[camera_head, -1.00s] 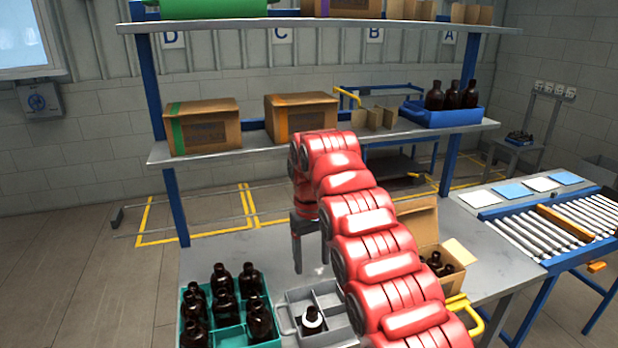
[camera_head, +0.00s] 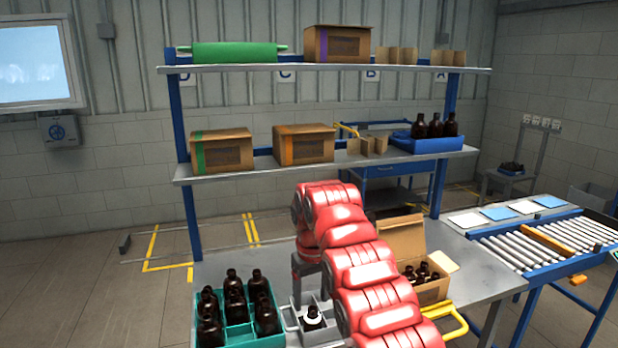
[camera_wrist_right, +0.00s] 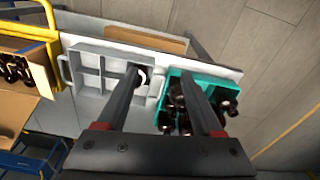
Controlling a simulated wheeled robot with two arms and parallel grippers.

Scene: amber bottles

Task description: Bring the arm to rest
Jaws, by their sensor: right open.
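My right arm (camera_head: 355,270) is red and reaches from the bottom right over the workbench. Its gripper (camera_head: 310,285) hangs down behind the grey divided tote in the head view, partly hidden by the arm. In the right wrist view the two dark fingers (camera_wrist_right: 161,78) are spread apart with nothing between them. They appear above the grey tote (camera_wrist_right: 92,82) and the teal crate (camera_wrist_right: 205,76). One dark bottle with a white collar (camera_head: 313,318) stands in the grey tote. My left gripper is not in view.
The teal crate of amber bottles (camera_head: 240,337) stands on the bench left of the grey tote. An open cardboard box with bottles (camera_head: 430,293) is right of my arm. A shelf (camera_head: 330,163) with boxes and a blue bin (camera_head: 400,143) spans behind. A roller conveyor (camera_head: 545,245) stands right.

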